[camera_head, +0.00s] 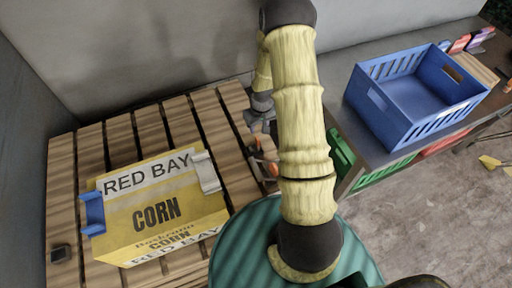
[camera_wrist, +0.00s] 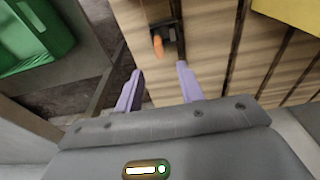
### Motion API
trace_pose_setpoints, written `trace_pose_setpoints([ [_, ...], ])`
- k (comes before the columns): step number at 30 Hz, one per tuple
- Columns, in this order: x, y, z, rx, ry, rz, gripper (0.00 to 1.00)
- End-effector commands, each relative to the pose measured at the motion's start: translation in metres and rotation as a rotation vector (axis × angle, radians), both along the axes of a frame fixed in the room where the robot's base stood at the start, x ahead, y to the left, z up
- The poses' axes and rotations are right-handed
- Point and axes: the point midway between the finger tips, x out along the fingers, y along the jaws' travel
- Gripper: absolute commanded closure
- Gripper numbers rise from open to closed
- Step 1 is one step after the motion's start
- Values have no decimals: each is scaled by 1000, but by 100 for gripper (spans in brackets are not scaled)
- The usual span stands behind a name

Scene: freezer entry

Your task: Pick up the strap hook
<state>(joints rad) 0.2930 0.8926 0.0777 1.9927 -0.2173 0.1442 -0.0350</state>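A small orange-and-dark item, which looks like the strap hook (camera_wrist: 157,43), lies at the edge of a wooden slat in the wrist view. Its orange part also shows in the head view (camera_head: 267,146), just below my gripper and partly hidden by my arm. My gripper (camera_wrist: 158,84) is open, with its two pale purple fingers apart and nothing between them. In the wrist view the hook is beyond the fingertips, roughly in line with the gap. In the head view my gripper (camera_head: 259,124) is over the right edge of the pallet.
A yellow corn box (camera_head: 160,212) sits on the wooden pallet (camera_head: 62,180), with a blue clip (camera_head: 93,212) and a pale clip (camera_head: 206,172) on its edges. A blue crate (camera_head: 415,97) stands on the table at right. A green bin (camera_wrist: 32,38) is below the table.

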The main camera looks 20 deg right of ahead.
Motion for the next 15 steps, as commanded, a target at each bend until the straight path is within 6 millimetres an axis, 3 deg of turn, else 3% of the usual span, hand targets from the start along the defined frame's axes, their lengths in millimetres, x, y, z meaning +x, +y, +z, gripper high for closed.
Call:
trace_pose_setpoints([
  [15,8,-2,-67,-1,1,-4,62],
])
